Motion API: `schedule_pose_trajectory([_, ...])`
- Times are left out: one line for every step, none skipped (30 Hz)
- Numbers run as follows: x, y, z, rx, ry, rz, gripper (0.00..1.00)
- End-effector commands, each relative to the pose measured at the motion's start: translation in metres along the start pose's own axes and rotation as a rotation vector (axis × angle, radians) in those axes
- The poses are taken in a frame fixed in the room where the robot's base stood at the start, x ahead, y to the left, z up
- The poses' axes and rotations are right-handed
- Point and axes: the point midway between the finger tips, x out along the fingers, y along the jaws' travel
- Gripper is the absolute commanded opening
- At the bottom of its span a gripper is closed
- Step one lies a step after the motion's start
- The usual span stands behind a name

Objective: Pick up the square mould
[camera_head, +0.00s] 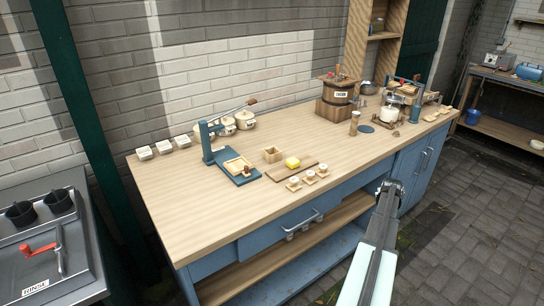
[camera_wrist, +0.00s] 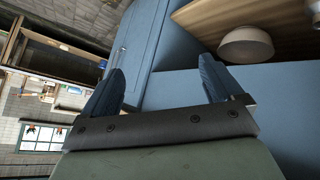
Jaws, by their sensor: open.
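The square mould appears to be a small open wooden box (camera_head: 272,154) on the bench top (camera_head: 180,190), just left of a yellow block (camera_head: 292,162) on a wooden board. My gripper (camera_head: 390,187) is in front of the bench's front edge, to the right of the mould and well apart from it. In the wrist view my gripper (camera_wrist: 160,82) shows two separated fingers with nothing between them. It faces the blue cabinet front (camera_wrist: 165,45). The mould is not visible in the wrist view.
A blue lever press (camera_head: 207,143) stands left of the mould. Three small white-topped pieces (camera_head: 309,177) lie near the front edge. A wooden churn (camera_head: 336,100) and a glass jar (camera_head: 391,110) stand to the right. The bench's left front is clear. A pale bowl (camera_wrist: 245,45) shows in the wrist view.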

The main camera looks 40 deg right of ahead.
Motion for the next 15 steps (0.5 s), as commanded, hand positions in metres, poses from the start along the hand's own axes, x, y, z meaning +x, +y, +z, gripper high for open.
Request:
schedule_pose_trajectory([-0.005, 0.028, -0.017, 0.010, 0.021, 0.024, 0.94])
schedule_pose_trajectory([-0.010, 0.040, -0.025, 0.014, 0.031, 0.033, 0.94])
schedule_pose_trajectory([-0.016, 0.054, -0.036, 0.020, 0.043, 0.043, 0.94])
schedule_pose_trajectory([-0.021, 0.064, -0.044, 0.023, 0.051, 0.049, 0.94])
schedule_pose_trajectory([-0.025, 0.071, -0.051, 0.026, 0.057, 0.053, 0.94])
schedule_pose_trajectory([-0.032, 0.079, -0.062, 0.027, 0.065, 0.057, 0.94])
schedule_pose_trajectory([-0.036, 0.084, -0.070, 0.028, 0.070, 0.057, 0.94])
schedule_pose_trajectory([-0.041, 0.087, -0.079, 0.027, 0.075, 0.056, 0.94])
schedule_pose_trajectory([-0.047, 0.088, -0.089, 0.026, 0.078, 0.051, 0.94])
schedule_pose_trajectory([-0.052, 0.088, -0.098, 0.025, 0.081, 0.045, 0.94])
schedule_pose_trajectory([-0.058, 0.086, -0.108, 0.023, 0.084, 0.038, 0.94])
schedule_pose_trajectory([-0.064, 0.081, -0.120, 0.019, 0.084, 0.023, 0.94])
schedule_pose_trajectory([-0.070, 0.075, -0.130, 0.015, 0.084, 0.010, 0.94])
schedule_pose_trajectory([-0.076, 0.067, -0.140, 0.009, 0.082, -0.005, 0.94])
schedule_pose_trajectory([-0.084, 0.052, -0.155, 0.000, 0.078, -0.032, 0.94])
